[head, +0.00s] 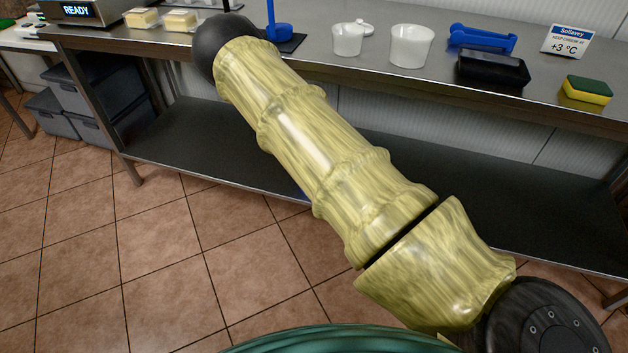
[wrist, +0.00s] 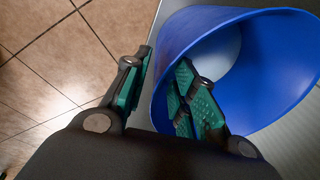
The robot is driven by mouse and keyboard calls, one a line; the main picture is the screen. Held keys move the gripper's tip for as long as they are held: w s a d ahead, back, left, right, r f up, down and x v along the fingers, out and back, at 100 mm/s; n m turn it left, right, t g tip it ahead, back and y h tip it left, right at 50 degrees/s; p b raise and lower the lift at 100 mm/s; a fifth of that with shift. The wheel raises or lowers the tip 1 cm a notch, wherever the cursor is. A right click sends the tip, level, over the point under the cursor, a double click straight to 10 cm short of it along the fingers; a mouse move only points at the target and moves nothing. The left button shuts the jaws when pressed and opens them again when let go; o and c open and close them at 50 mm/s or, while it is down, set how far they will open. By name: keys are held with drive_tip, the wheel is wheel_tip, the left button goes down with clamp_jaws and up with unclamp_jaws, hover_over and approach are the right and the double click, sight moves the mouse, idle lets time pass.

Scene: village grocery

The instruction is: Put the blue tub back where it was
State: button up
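The blue tub (wrist: 270,60) fills the right of the wrist view, its open mouth towards the camera and a paler bottom inside. My gripper (wrist: 164,68) straddles the tub's left wall: one green-padded finger is outside, the other inside the mouth. The fingers stand apart, with a gap visible between the outer finger and the wall. In the head view my arm covers the gripper, and I cannot make out the tub there.
A steel counter (head: 365,72) holds two white tubs (head: 411,47) (head: 347,40), a black tray (head: 492,69), a blue holder (head: 482,38), a sponge (head: 587,90) and a temperature sign (head: 567,41). A dark lower shelf (head: 180,140) runs below. Tiled floor (head: 80,230) is clear at left.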

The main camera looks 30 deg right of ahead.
wheel_tip(320, 180, up, 7)
drive_tip(key=a, duration=0.1)
drive_tip(key=s+a+f+n+g+h, duration=0.1)
drive_tip(key=s+f+n, duration=0.3)
drive_tip(key=s, duration=0.5)
drive_tip(key=s+a+f+n, duration=0.1)
drive_tip(key=s+f+n, duration=0.3)
drive_tip(key=s, duration=0.4)
drive_tip(key=s+a+f+n+g+h, duration=0.1)
drive_tip(key=s+f+n, duration=0.3)
drive_tip(key=s, duration=0.5)
drive_tip(key=s+a+r+n+t+y, duration=0.1)
drive_tip(key=s+a+n+y, duration=0.3)
drive_tip(key=s+a+n, duration=1)
drive_tip(key=s+a+p, duration=0.1)
drive_tip(key=s+a, duration=0.2)
drive_tip(key=s, duration=0.3)
drive_tip(key=shift+s+a+n+t, duration=0.25)
drive_tip(key=shift+a+n+t, duration=0.05)
drive_tip(key=shift+r, duration=0.15)
